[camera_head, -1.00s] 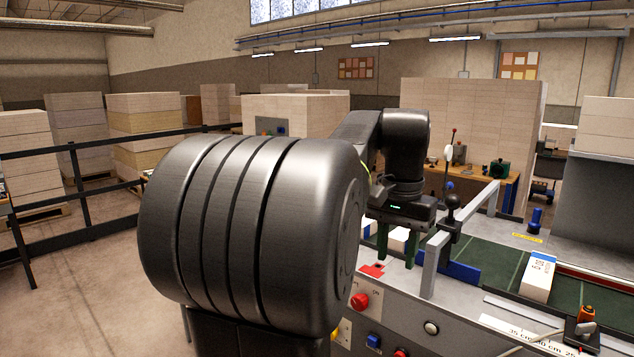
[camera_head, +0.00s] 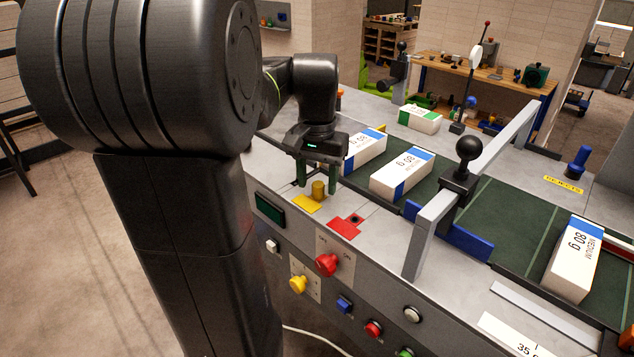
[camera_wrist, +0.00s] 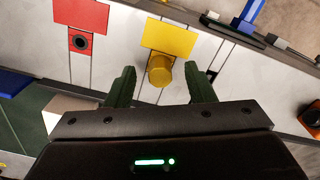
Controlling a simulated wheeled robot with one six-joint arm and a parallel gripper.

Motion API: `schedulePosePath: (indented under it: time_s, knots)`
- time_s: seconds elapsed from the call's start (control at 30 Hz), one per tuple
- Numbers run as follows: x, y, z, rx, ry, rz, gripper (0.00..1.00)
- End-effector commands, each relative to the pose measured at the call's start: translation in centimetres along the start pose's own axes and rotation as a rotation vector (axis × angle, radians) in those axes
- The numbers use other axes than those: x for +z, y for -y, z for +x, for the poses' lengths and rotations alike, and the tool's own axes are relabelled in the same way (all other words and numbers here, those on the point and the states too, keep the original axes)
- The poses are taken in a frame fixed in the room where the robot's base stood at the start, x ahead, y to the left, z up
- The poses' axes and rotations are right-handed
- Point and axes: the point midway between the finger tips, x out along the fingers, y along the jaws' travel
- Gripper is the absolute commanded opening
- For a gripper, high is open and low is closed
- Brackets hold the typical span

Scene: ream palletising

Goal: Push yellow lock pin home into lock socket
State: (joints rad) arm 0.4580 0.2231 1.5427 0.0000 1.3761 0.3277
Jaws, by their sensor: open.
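The yellow lock pin (camera_head: 319,190) is a short upright cylinder beside a flat yellow plate (camera_head: 306,204) on the grey machine top. My gripper (camera_head: 317,190) hangs over it, fingers pointing down and apart. In the wrist view, the pin (camera_wrist: 160,71) shows in the gap between the two fingertips (camera_wrist: 161,78), with space on both sides. Whether the fingers reach down beside it is unclear. A red plate (camera_head: 343,229) with a dark round hole (camera_head: 354,219), possibly the lock socket, lies to the right of the pin; the hole (camera_wrist: 80,43) also shows in the wrist view.
A green conveyor (camera_head: 495,208) carries white reams (camera_head: 401,173) behind the pin. A grey frame (camera_head: 430,225) with a black knob and a blue bar (camera_head: 448,232) stand to the right. The front panel has a red button (camera_head: 326,264) and a yellow knob (camera_head: 298,284).

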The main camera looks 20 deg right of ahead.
Motion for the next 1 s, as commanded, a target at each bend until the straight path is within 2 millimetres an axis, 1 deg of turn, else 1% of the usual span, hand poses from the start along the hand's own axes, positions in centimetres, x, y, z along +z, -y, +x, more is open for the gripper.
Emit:
schedulePosePath:
  time_s: [0.1,0.2,0.47,0.5,0.67,0.7,0.73,0.77,0.8,0.87,1.0]
  knots:
    - [0.04,-0.01,0.98,0.000,0.001,0.000,0.49]
    - [0.02,-0.01,1.31,0.000,0.000,0.000,0.49]
    - [0.01,0.00,1.39,0.000,0.000,0.000,0.49]
    - [0.01,0.00,1.39,0.000,0.000,0.000,0.41]
    - [0.01,0.00,1.38,0.000,0.000,0.000,0.10]
    - [0.01,0.00,1.38,0.000,0.000,0.000,0.02]
    - [0.01,0.00,1.38,0.000,0.000,0.000,0.00]
    - [0.01,-0.01,1.38,0.000,0.000,0.000,0.19]
    - [0.01,-0.01,1.37,0.000,0.000,0.000,0.11]
    - [0.01,-0.01,1.37,0.000,0.000,0.000,0.00]
    - [0.01,0.00,1.33,0.000,-0.001,0.000,0.00]
